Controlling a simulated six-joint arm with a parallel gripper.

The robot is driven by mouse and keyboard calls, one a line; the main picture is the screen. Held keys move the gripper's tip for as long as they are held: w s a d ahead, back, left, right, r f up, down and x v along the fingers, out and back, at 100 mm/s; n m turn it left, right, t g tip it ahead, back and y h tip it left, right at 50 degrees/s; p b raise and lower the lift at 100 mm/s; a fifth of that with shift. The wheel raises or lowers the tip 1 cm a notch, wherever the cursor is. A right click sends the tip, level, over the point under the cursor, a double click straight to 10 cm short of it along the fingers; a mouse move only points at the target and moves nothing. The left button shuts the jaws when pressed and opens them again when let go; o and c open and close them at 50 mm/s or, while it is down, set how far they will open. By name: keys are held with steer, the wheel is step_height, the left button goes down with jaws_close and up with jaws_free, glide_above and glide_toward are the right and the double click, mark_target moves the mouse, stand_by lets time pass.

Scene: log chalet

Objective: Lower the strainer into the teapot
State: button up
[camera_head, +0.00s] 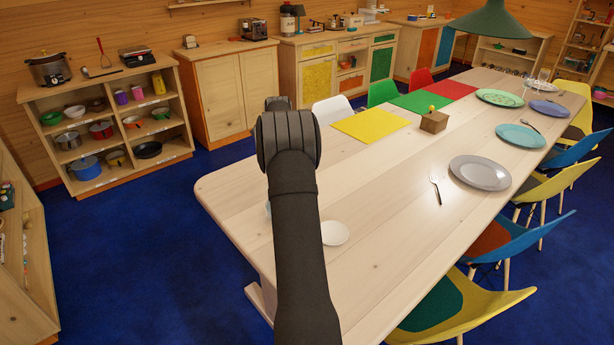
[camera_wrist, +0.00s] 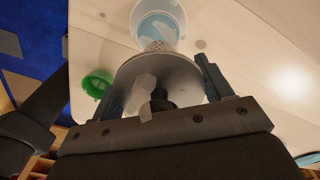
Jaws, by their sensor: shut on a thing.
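In the wrist view, my gripper (camera_wrist: 158,82) is shut on the strainer (camera_wrist: 182,76), a pale grey, flared piece with a perforated tip. The tip points toward a light blue and white round vessel (camera_wrist: 158,24), which looks like the teapot seen from above. The strainer's tip overlaps the near part of its rim in the picture; I cannot tell whether they touch or how high the tip is. In the head view my arm hides the fingers and the strainer.
A small white saucer (camera_head: 334,233) lies on the long wooden table (camera_head: 375,265) right of my arm. A grey plate (camera_head: 480,173), a fork (camera_head: 435,190) and a wooden box (camera_head: 433,122) are farther off. A green object (camera_wrist: 97,83) shows in the wrist view.

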steer(key=shift+a, duration=0.5)
steer(key=shift+f, duration=0.1)
step_height(320, 180, down, 9)
steer(key=shift+f, duration=0.2)
steer(key=shift+s+d+f, duration=0.1)
steer(key=shift+s+f, duration=0.1)
steer(key=shift+f, duration=0.85)
steer(key=c, duration=0.4)
steer(key=shift+o, duration=0.4)
steer(key=shift+f, duration=0.25)
steer(key=o, duration=1.5)
steer(key=shift+w+f, duration=0.15)
steer(key=shift+f, duration=0.05)
steer(key=shift+c, duration=0.2)
